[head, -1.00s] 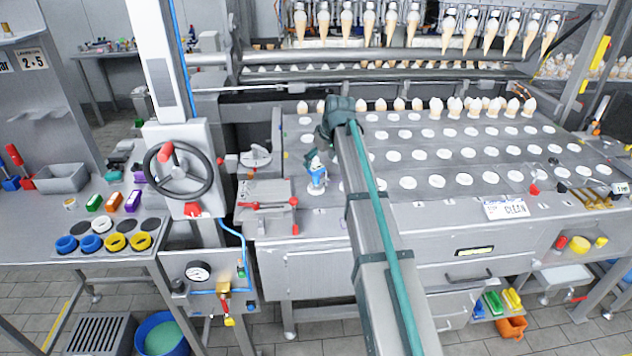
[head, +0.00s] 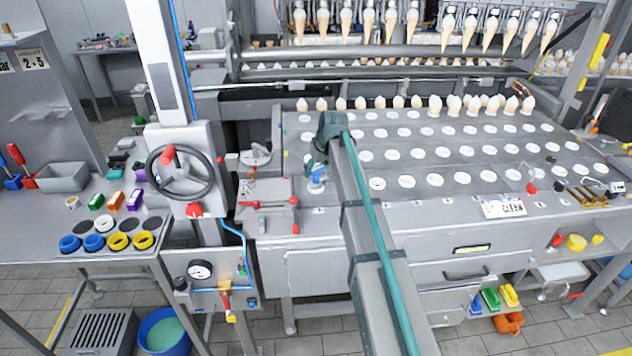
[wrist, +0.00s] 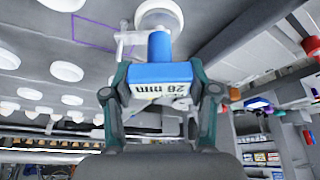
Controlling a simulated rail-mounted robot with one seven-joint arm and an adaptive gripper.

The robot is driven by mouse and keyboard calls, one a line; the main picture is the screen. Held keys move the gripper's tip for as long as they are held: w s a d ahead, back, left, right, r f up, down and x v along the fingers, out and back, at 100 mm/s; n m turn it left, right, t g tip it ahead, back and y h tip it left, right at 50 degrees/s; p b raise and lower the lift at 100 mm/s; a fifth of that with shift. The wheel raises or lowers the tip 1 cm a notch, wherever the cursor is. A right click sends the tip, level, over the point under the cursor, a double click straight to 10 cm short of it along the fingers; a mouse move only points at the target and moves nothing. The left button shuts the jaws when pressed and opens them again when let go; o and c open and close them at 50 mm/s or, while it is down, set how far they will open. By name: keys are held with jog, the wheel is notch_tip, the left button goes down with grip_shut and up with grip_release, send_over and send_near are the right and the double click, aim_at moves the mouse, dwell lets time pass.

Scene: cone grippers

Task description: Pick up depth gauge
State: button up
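The depth gauge (head: 316,184) is a small blue-and-white piece at the front left of the machine's disc-covered table. My gripper (wrist: 160,72) has one dark green finger on each side of the block. The fingers look open around it, with little room at the sides; firm contact is not visible. In the head view my gripper (head: 313,168) is at the gauge's upper part and hides some of it.
Left of the gauge is a metal fixture with red handles (head: 268,204). Rows of white discs (head: 407,181) cover the table to the right. A column with a handwheel (head: 180,172) stands at the left. Cones (head: 467,34) hang at the back.

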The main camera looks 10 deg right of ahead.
grip_shut()
